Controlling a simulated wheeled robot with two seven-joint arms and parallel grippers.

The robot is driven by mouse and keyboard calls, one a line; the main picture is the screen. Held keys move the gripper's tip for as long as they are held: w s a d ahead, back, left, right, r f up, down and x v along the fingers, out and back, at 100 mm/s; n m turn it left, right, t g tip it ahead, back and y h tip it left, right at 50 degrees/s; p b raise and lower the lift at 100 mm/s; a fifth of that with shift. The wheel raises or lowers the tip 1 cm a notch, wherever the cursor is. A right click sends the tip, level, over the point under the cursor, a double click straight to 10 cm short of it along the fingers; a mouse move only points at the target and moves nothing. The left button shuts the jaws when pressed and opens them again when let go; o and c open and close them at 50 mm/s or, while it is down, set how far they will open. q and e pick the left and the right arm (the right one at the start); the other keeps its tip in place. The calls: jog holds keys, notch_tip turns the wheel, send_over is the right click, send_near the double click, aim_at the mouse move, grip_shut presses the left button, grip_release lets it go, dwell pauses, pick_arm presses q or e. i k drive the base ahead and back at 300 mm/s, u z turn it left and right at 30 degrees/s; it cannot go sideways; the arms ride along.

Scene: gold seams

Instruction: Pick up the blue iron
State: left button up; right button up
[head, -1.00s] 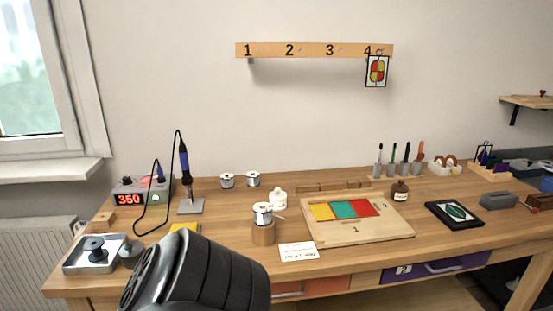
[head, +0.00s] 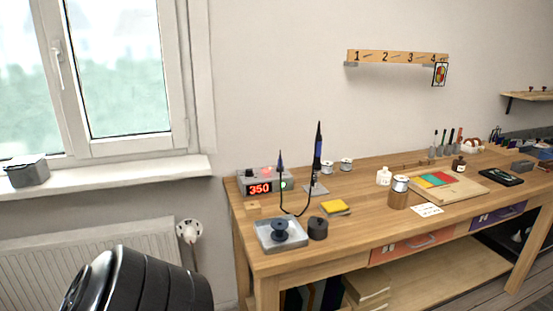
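The blue iron (head: 318,147) stands upright on a small grey stand at the left part of the wooden workbench (head: 350,210). Its handle is blue and black, and a dark cable loops down to the left. The grey soldering station (head: 262,182), with a red 350 display, stands just left of it. A dark ribbed part of my own arm fills the bottom left, well away from the iron. Neither gripper shows in the head view.
A metal tray with a dark spool (head: 262,238), a dark round pot (head: 318,229) and a yellow sponge (head: 335,208) sit in front of the iron. Solder spools (head: 346,165) stand behind. A window and radiator (head: 90,270) are left, with bare wall between window and bench.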

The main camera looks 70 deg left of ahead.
aim_at(317, 161)
jog(key=k, duration=0.15)
jog(key=u, duration=1.15)
